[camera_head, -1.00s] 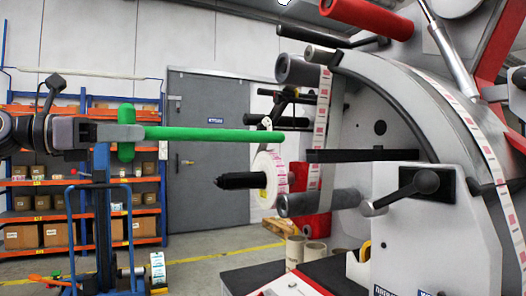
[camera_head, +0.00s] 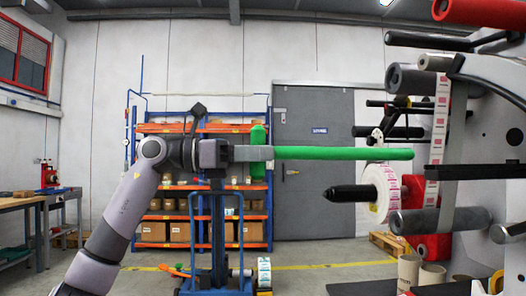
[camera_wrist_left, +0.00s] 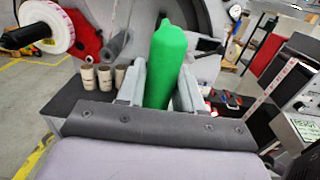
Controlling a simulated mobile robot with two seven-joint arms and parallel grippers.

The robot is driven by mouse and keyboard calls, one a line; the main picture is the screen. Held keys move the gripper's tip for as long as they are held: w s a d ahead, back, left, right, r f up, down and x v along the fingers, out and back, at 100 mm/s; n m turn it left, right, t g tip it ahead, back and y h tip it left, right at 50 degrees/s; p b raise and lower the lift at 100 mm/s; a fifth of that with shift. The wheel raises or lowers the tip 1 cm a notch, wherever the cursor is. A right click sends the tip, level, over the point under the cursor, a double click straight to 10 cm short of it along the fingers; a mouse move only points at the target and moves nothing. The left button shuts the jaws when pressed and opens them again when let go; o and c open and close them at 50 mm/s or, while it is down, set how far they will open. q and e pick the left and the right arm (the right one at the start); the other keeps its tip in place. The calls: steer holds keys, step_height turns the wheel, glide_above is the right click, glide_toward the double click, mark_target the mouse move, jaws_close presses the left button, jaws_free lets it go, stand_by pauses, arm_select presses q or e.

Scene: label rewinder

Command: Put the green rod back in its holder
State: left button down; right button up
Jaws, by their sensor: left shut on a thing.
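The green rod (camera_head: 340,153) is long and has a thick green crosspiece (camera_head: 258,152) at its left end. My left gripper (camera_head: 262,153) is shut on the rod beside the crosspiece and holds it level in the air. The rod points right, toward the label machine (camera_head: 490,130). In the left wrist view the green rod (camera_wrist_left: 168,60) stands up between the two grey fingers. I cannot tell which part of the machine is the rod's holder. My right gripper is not in view.
A black spindle with a white label roll (camera_head: 381,193) sticks out below the rod's far end. Grey rollers (camera_head: 420,80) and a label web (camera_head: 440,120) are at the right. Cardboard cores (camera_head: 410,268) stand below. Orange shelves (camera_head: 170,230) and a grey door (camera_head: 315,200) are behind.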

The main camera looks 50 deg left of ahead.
mark_target(383, 155)
arm_select(q)
steer(key=shift+r+p+x, duration=0.1)
steer(key=shift+p+x, duration=0.3)
steer(key=shift+x, duration=0.35)
steer(key=shift+r+p+x, duration=0.15)
steer(key=shift+p+x, duration=0.2)
steer(key=shift+x, duration=0.4)
steer(key=shift+p+x, duration=1.1)
steer(key=shift+x, duration=1.6)
steer(key=shift+p+x, duration=0.55)
steer(key=shift+x, duration=0.8)
steer(key=shift+d+p+x, duration=0.25)
steer(key=shift+p+x, duration=0.35)
steer(key=shift+x, duration=0.75)
steer(key=shift+f+p+x, duration=0.2)
steer(key=shift+p+x, duration=0.45)
steer(key=shift+x, duration=0.85)
steer(key=shift+d+p+x, duration=0.25)
steer(key=shift+p+x, duration=1.2)
steer(key=shift+x, duration=2.25)
steer(key=shift+f, duration=0.2)
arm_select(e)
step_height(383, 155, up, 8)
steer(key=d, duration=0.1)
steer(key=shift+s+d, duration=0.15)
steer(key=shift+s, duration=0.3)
arm_select(q)
steer(key=shift+d, duration=0.1)
steer(key=shift+w+d+f, duration=0.15)
steer(key=shift+w, duration=0.1)
